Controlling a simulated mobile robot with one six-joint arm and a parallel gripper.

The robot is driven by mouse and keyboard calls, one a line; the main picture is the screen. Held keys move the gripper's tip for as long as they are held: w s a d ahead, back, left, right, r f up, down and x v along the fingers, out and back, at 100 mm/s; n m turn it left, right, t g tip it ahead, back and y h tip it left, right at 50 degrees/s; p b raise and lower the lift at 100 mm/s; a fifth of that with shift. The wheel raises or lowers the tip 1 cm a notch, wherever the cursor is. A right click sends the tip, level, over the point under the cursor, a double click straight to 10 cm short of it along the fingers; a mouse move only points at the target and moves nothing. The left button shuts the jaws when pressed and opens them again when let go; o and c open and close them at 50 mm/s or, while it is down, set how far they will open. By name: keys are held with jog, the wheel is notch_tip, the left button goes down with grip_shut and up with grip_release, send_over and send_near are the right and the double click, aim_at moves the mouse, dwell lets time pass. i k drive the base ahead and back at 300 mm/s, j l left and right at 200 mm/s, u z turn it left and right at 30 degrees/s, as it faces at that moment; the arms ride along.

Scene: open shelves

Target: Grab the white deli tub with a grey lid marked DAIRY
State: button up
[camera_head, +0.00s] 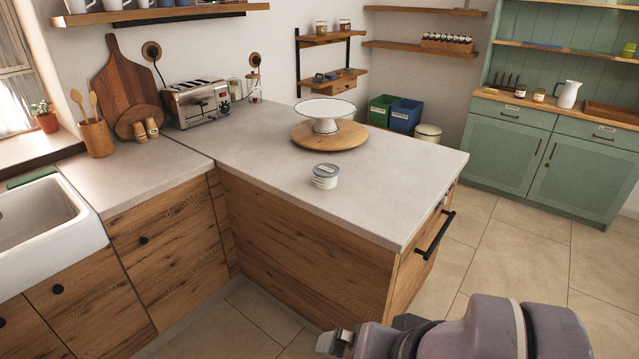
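A small white tub with a grey lid (326,177) stands upright on the pale peninsula countertop (400,195), near its front edge. It has a label, but the writing is too small to read. My gripper (334,343) is at the bottom of the view, in front of the wooden cabinet and lower than the countertop. It is well apart from the tub and touches nothing that I can see. Its fingers are small and seen at an angle, so I cannot tell whether they are open or shut.
A toaster (197,102) is at the back left. The countertop around the tub is clear. A black handle (436,236) sticks out at the right end.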

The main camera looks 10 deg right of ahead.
aim_at(325, 174)
jog(key=i+j+z, duration=0.4)
jog(key=i, duration=0.2)
jog(key=i+j+z, duration=0.35)
jog(key=i+j, duration=0.15)
jog(key=j, duration=0.15)
jog(key=i+j+z, duration=0.4)
jog(key=j, duration=0.35)
jog(key=i+j+z, duration=0.15)
jog(key=j, duration=0.25)
jog(key=i+j+z, duration=0.2)
jog(key=j, duration=0.25)
